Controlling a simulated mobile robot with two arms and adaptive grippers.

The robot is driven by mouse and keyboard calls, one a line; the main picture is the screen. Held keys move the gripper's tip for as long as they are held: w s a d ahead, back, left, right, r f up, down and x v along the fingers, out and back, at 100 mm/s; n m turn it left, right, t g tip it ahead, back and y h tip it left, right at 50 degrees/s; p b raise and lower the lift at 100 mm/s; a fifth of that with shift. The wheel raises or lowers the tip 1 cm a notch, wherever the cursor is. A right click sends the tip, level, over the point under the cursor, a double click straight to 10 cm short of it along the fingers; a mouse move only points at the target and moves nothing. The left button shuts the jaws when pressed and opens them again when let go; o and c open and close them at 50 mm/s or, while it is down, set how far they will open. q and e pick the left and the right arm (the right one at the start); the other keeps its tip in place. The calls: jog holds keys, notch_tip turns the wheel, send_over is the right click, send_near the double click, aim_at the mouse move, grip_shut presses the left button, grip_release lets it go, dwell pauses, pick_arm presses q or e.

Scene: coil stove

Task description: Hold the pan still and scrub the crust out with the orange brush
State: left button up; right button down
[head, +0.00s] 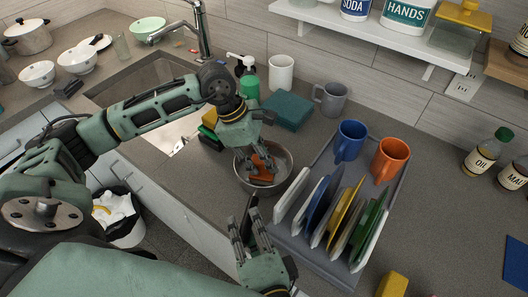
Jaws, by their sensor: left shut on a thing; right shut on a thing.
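The metal pan (284,164) stands on the grey counter left of the dish rack. The orange brush (263,176) is inside the pan, low against its floor. My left gripper (262,159) reaches over the pan from above and is shut on the brush. My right gripper (251,211) is in front of the pan, shut at the pan's near side where its handle would be. Its fingers hide most of the handle. The crust is hidden or too small to make out.
The dish rack (309,249) with several plates and a blue mug (349,141) and orange mug (390,160) stands close on the right. The sink (150,72) is at the left.

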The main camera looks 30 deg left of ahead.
pick_arm(q)
jog(key=shift+s+d, duration=0.1)
jog(key=shift+s, duration=0.35)
pick_arm(e)
jog(key=shift+f, duration=0.2)
pick_arm(q)
jog(key=shift+f, duration=0.15)
jog(key=shift+w+a+f, duration=0.1)
jog(key=shift+w+a, duration=0.2)
jog(key=shift+w, duration=0.6)
jog(key=shift+w+a+f, duration=0.1)
jog(key=shift+w+a, duration=0.15)
jog(key=shift+w, duration=0.6)
pick_arm(e)
jog(key=shift+s, duration=0.1)
pick_arm(q)
jog(key=shift+s+d+r, duration=0.1)
jog(key=shift+s+d, duration=0.2)
jog(key=shift+s, duration=0.6)
jog(key=shift+s+d+r, duration=0.1)
jog(key=shift+s+d, duration=0.15)
jog(key=shift+s, duration=0.65)
pick_arm(e)
jog(key=shift+f, duration=0.1)
pick_arm(q)
jog(key=shift+w+a, duration=0.25)
jog(key=shift+w, duration=0.65)
jog(key=shift+w+a, duration=0.25)
jog(key=shift+w, duration=0.65)
jog(key=shift+s, duration=0.1)
